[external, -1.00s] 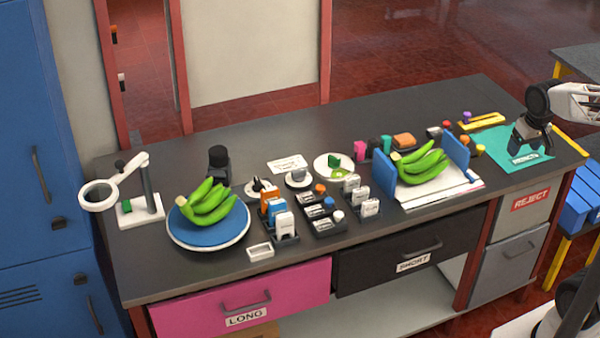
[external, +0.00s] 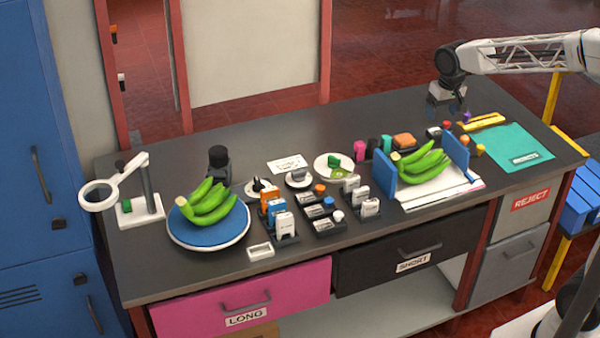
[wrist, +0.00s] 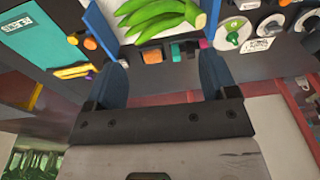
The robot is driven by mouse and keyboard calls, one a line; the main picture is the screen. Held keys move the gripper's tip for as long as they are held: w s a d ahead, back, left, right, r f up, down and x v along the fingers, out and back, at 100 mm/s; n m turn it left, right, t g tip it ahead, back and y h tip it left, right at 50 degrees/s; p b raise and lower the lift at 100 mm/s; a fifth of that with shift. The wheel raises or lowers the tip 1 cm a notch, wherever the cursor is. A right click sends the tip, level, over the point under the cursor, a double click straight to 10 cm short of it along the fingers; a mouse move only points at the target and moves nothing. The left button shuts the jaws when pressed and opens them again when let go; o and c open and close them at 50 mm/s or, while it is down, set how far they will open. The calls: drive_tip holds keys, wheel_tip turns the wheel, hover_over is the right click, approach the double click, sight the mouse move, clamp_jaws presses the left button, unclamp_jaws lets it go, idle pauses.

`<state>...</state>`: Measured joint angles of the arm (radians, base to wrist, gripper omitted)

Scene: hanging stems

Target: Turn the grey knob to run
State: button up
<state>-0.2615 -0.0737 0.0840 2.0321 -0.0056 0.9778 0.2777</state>
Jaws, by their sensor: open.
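A round white dial with a small greyish knob (external: 298,176) sits in the middle of the bench, in front of a white card. It appears to be the grey knob, also small at the upper right of the wrist view (wrist: 270,25). Its pointer setting is too small to read. A similar dial with a dark knob (external: 257,187) stands left of it. My gripper (external: 452,108) is above the back right of the bench, far right of the knob. In the wrist view its two fingers (wrist: 161,78) are apart with nothing held between them.
Green bananas (external: 420,163) lie between blue upright panels (external: 384,174). More bananas lie on a blue round plate (external: 208,229). A magnifier stand (external: 147,190), small boxes (external: 285,224) and a black post (external: 218,160) crowd the left and middle. The back strip of the bench is mostly clear.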

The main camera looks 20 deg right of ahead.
drive_tip(key=w+a+f, duration=0.3)
drive_tip(key=w+a, duration=0.6)
drive_tip(key=g, duration=0.1)
hover_over(299, 170)
wheel_tip(299, 170, down, 16)
drive_tip(key=shift+f, duration=0.1)
drive_tip(key=shift+f, duration=3.9)
drive_tip(key=c, duration=0.9)
